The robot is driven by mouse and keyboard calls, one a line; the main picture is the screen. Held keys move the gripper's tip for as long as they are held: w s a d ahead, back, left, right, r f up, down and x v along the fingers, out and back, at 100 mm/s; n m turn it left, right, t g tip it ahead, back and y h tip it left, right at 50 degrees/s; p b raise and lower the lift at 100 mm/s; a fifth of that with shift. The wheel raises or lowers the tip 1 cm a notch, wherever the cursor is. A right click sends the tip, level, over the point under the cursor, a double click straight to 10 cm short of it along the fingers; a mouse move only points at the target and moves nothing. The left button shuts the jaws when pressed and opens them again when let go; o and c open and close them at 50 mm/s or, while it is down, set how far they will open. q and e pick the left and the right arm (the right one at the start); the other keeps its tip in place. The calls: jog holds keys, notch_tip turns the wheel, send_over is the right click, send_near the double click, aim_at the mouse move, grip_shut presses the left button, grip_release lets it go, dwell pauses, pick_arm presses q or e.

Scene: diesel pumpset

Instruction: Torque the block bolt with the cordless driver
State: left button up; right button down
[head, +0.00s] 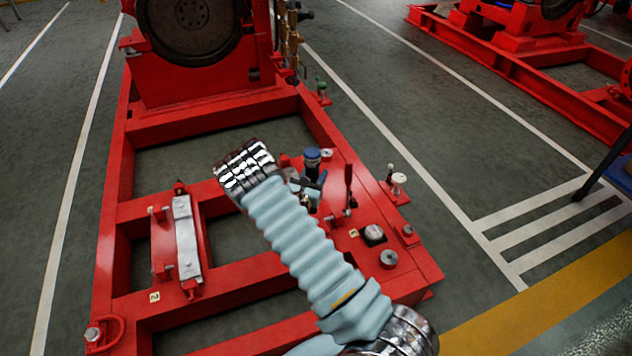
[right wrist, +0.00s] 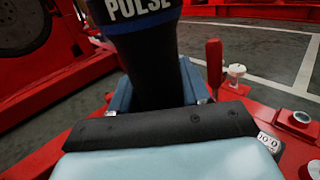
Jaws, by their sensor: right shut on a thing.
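The cordless driver (head: 312,157) shows in the head view as a blue-topped dark tool near the middle of the red frame. In the right wrist view its black body (right wrist: 145,45), lettered PULSE with a blue band, stands between my fingers. My right gripper (right wrist: 157,92) is shut on its handle; in the head view the gripper (head: 306,186) is partly hidden behind my sleeved arm. The driver's tip is hidden. A silver bolt head (head: 374,234) sits on the frame's right part; I cannot tell for certain that it is the block bolt. My left gripper is not in view.
A red lever (head: 348,186) and a white knob (head: 398,180) stand right of the driver. A round silver fitting (head: 388,259) is nearer. A grey bar (head: 186,238) lies on the left. A large dark wheel (head: 195,28) rises behind.

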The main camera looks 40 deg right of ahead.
jog(key=shift+d+f, duration=0.15)
jog(key=shift+d, duration=0.35)
jog(key=shift+a, duration=0.1)
jog(key=shift+f+b, duration=1.55)
jog(key=shift+f, duration=0.75)
jog(key=shift+s+f, duration=0.1)
jog(key=shift+f, duration=0.55)
dwell(1.4)
